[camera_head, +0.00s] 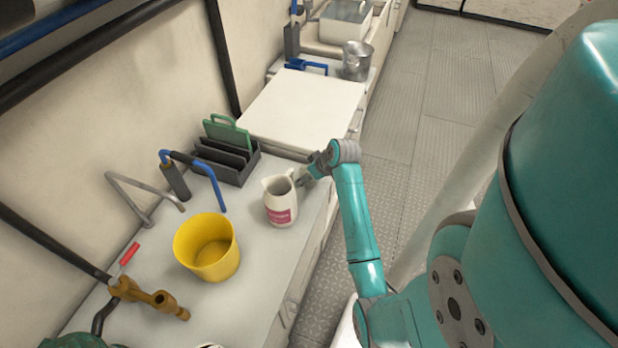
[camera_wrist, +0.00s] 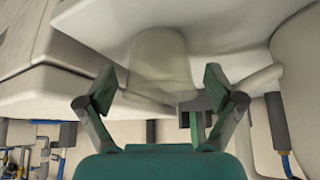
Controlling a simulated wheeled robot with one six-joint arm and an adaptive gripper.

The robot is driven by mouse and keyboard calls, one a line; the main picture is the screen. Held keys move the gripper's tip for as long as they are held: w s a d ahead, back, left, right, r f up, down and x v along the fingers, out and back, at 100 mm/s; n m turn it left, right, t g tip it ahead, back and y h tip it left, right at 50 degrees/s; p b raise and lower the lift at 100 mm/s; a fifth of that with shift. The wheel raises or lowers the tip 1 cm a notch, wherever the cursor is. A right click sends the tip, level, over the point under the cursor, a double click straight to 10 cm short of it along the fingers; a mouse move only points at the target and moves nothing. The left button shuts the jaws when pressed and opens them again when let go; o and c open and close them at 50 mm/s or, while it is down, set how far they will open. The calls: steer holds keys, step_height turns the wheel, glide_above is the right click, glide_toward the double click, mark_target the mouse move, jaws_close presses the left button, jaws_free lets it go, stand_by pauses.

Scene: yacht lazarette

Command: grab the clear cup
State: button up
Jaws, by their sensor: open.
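The clear cup (camera_wrist: 158,60) shows in the wrist view as a pale, see-through tapered shape, upside down in that picture. It stands on the white counter between and beyond my two fingers, with a gap on each side. I cannot make the cup out in the head view. My gripper (camera_head: 309,178) is open and low over the counter, just right of a white pitcher with a pink label (camera_head: 280,202). In the wrist view my gripper's (camera_wrist: 158,90) dark green fingertips are spread wide. Whether they overlap the cup in depth is unclear.
The white pitcher's rounded side (camera_wrist: 298,60) and handle are close at right in the wrist view. A dark rack with a green board (camera_head: 228,155), a blue tap pipe (camera_head: 205,172) and a yellow bucket (camera_head: 208,262) stand on the counter. A white raised lid (camera_head: 300,108) lies beyond.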

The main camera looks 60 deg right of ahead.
steer(key=c, duration=1)
steer(key=shift+c, duration=0.2)
